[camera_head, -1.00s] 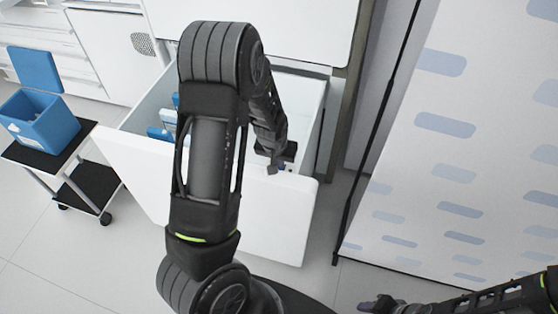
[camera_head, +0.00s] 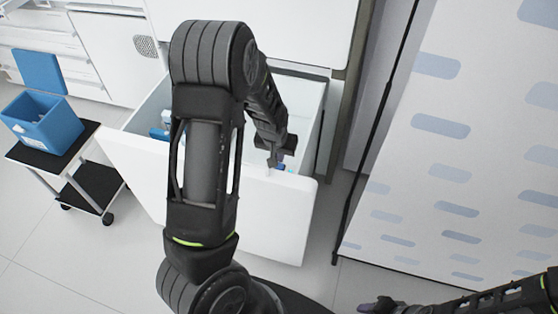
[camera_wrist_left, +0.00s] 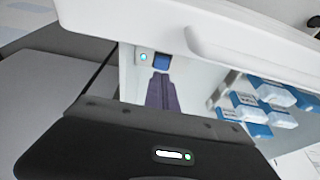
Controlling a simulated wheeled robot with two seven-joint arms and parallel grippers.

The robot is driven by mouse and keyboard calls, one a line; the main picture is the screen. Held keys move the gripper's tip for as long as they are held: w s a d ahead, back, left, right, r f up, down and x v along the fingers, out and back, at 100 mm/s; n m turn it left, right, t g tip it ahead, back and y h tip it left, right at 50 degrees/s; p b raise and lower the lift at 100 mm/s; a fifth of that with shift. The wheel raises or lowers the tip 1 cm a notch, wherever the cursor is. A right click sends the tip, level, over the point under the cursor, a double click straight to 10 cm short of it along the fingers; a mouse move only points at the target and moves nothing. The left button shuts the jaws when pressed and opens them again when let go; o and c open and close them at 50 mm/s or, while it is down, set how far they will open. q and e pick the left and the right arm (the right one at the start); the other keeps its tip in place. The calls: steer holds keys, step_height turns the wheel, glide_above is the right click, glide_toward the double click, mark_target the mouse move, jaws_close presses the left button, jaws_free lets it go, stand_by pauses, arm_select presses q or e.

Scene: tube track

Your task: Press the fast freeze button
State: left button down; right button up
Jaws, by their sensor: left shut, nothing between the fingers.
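The likely fast freeze button is a blue square (camera_wrist_left: 161,62) on a white panel at the open drawer, seen in the left wrist view. A small lit indicator (camera_wrist_left: 143,57) sits just left of it. My left gripper (camera_wrist_left: 161,82) is shut and empty, its purple-grey fingertips right below the blue square in that view. I cannot tell whether they touch it. In the head view the left gripper (camera_head: 276,160) reaches down over the front part of the open white drawer (camera_head: 265,215); the button is not visible there. My right gripper (camera_head: 379,304) shows at the bottom edge, its jaws unclear.
Blue-and-white boxes (camera_wrist_left: 250,105) lie inside the drawer. A black two-shelf cart (camera_head: 75,142) with a blue bin (camera_head: 42,121) stands at the left. A white patterned panel (camera_head: 440,150) stands at the right. Floor is clear left of the drawer.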

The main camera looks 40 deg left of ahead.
arm_select(q)
steer(key=a+p+v, duration=0.1)
steer(key=v, duration=0.7)
steer(key=shift+d+r, duration=0.45)
steer(key=shift+r, duration=0.05)
steer(key=shift+w, duration=0.1)
